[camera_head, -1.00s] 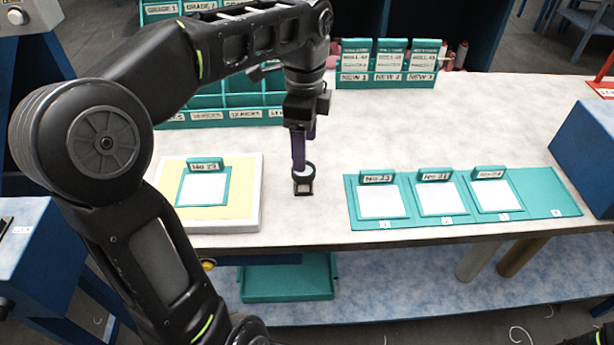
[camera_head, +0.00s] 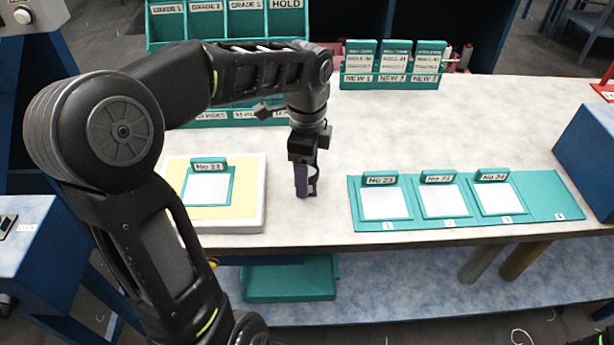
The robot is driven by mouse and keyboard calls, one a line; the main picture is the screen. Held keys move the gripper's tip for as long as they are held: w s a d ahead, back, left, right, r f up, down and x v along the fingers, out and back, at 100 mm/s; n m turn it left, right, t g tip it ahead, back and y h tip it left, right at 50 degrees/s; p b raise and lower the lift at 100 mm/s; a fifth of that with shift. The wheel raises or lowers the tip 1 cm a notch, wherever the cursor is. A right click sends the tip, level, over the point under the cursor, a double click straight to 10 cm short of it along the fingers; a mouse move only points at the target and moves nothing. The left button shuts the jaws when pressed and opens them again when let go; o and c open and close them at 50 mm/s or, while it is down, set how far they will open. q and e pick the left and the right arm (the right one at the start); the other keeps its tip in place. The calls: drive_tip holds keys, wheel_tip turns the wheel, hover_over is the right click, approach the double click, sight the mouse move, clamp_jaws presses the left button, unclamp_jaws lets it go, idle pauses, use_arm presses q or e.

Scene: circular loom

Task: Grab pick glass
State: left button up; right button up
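The pick glass (camera_head: 313,175) is a small dark stand with a pale ring, upright on the table between the yellow board and the teal card strip. My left gripper (camera_head: 308,182) points down at it with its purple fingers low, near the table. The fingers look apart, one in front on the left and one behind on the right, with the glass at or between them. The near finger hides part of the glass, and contact cannot be told. My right gripper is not in view; only a bit of my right arm shows at the bottom right corner.
A white-edged yellow board (camera_head: 251,205) with a No 23 card lies left. A teal strip (camera_head: 543,200) with several numbered places and three cards lies right. Teal racks (camera_head: 388,84) stand behind. A blue box (camera_head: 588,150) is at far right. The table centre is clear.

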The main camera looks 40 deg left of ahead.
use_arm(q)
drive_tip(key=shift+c, duration=0.2)
idle(0.4)
drive_tip(key=c, duration=1.4)
drive_tip(key=shift+r, duration=0.1)
drive_tip(key=shift+c, duration=0.2)
wheel_tip(320, 180, up, 7)
drive_tip(key=shift+f, duration=0.2)
wheel_tip(320, 180, up, 3)
drive_tip(key=shift+r+p, duration=0.15)
drive_tip(key=shift+p, duration=0.85)
